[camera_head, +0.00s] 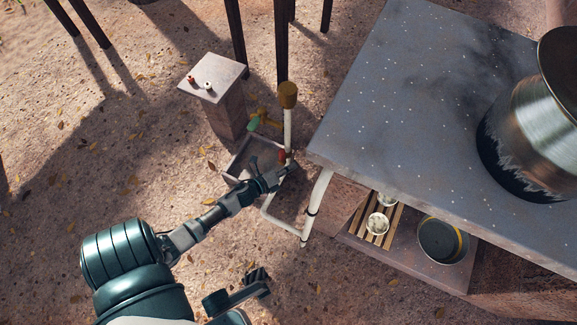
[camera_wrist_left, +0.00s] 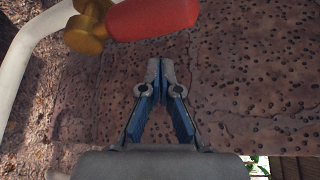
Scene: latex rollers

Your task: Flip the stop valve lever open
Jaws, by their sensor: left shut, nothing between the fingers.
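The red lever (camera_head: 282,155) sits on the white standpipe (camera_head: 288,128), low beside the table. In the left wrist view the red lever (camera_wrist_left: 152,18) lies at the top, with its brass valve body (camera_wrist_left: 88,28) at its left end. My left gripper (camera_head: 288,170) is just below the lever in the head view. In the left wrist view its fingertips (camera_wrist_left: 160,70) are together, empty, and apart from the lever in the picture. A brass tap with a green handle (camera_head: 253,123) is higher on the pipe.
The grey speckled table (camera_head: 400,110) fills the right, with a large metal pot (camera_head: 535,120) on it. Below are a slatted rack (camera_head: 375,222) and a dark bowl (camera_head: 440,240). A small pedestal (camera_head: 212,78) and a shallow basin (camera_head: 240,160) stand near the pipe. Ground at left is open.

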